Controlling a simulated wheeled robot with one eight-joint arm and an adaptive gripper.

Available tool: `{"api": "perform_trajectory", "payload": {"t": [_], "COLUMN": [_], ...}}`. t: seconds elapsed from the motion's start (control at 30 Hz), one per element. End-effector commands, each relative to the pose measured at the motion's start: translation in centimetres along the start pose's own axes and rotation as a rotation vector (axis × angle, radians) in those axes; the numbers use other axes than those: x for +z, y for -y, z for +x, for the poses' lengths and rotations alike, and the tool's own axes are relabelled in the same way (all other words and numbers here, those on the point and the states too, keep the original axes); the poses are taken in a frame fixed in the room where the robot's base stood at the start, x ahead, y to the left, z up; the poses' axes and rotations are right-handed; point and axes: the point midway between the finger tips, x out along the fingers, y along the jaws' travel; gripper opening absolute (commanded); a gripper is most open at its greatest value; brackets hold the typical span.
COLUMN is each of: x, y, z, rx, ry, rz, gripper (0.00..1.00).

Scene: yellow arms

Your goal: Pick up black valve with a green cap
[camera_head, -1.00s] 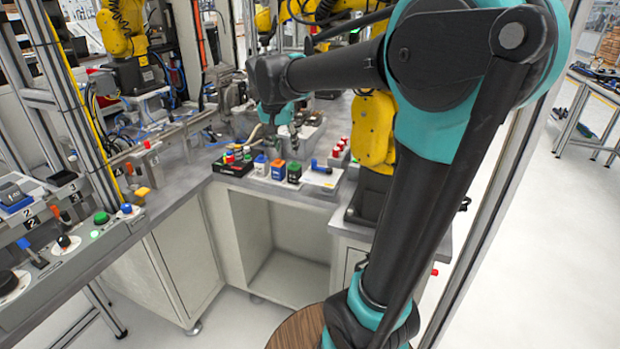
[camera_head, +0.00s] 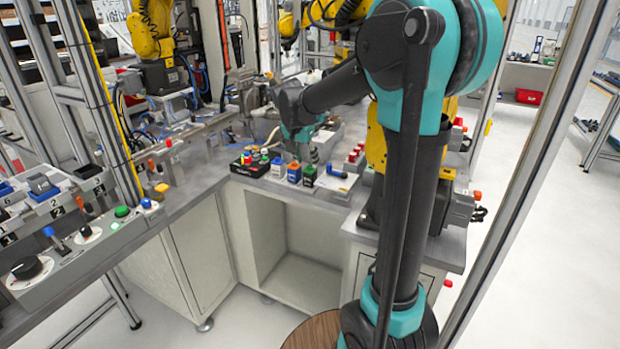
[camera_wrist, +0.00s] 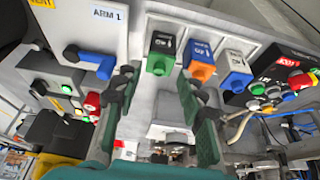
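The black valve with a green cap (camera_head: 309,176) stands at the right end of a short row on the grey worktop in the head view. In the wrist view this black and green block (camera_wrist: 160,54) lies just beyond the fingertips, roughly between them in the picture. My gripper (camera_wrist: 158,82) is open and empty, its two dark green fingers spread apart. In the head view my gripper (camera_head: 304,150) hangs over the worktop close behind the row; its fingertips are hard to make out there. I see no contact with the valve.
An orange and blue block (camera_wrist: 200,62) and a white and blue block (camera_wrist: 236,75) stand beside the valve. A black box with coloured buttons (camera_head: 250,164) is left of them. A white panel with a blue handle (camera_head: 338,174) is to the right, near red-capped parts (camera_head: 356,152).

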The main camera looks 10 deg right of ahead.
Motion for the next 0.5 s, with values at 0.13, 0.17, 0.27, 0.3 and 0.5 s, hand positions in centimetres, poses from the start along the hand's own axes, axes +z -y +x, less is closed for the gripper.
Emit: {"api": "perform_trajectory", "payload": {"t": [0.13, 0.17, 0.27, 0.3, 0.5], "x": [0.0, -0.1, -0.2, -0.3, -0.3], "y": [0.0, 0.0, 0.1, 0.1, 0.1], "z": [0.8, 1.1, 2.6, 3.2, 5.3], "rx": [0.000, 0.000, 0.001, 0.001, 0.001], "ry": [0.000, 0.000, 0.000, 0.000, 0.000], "rz": [0.001, 0.001, 0.002, 0.001, 0.000], "gripper": [0.40, 0.40, 0.40, 0.40, 0.40]}}
